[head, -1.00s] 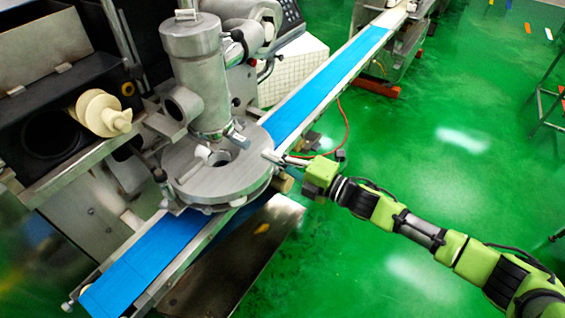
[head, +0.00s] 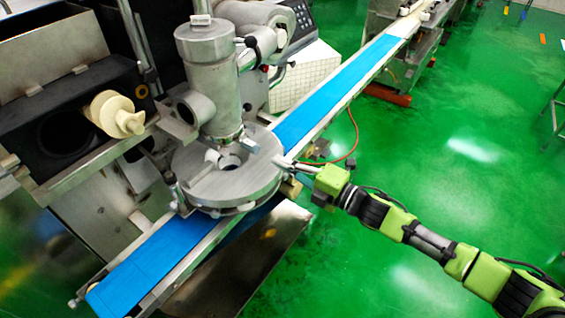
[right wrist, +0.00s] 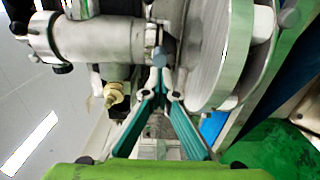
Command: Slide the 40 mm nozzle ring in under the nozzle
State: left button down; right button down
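The encrusting machine's upright steel cylinder (head: 211,80) stands above a round steel disc (head: 200,188) over the blue belt. The disc has a dark opening with a small pale part beside it. My right gripper (head: 281,161) reaches in from the right, its tips at the disc's right edge. In the right wrist view its two teal fingers (right wrist: 161,82) converge until the tips nearly meet, in front of a small grey-blue knob (right wrist: 160,57). I cannot tell whether anything thin is between them. I cannot make out the 40 mm nozzle ring or the nozzle's underside. My left gripper is not in view.
The blue conveyor belt (head: 335,88) runs diagonally under the disc. A cream screw-shaped part (head: 115,114) sits at the dark hopper on the left. A red cable (head: 353,135) loops behind my right gripper. The green floor (head: 450,190) on the right is mostly open.

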jog(key=shift+b+x, duration=1)
jog(key=shift+x, duration=1.9)
jog(key=shift+p+v, duration=0.85)
jog(key=shift+v, duration=1.6)
send_near(258, 150)
jog(key=shift+p+v, duration=0.45)
jog(key=shift+v, duration=0.7)
jog(key=shift+f, duration=0.1)
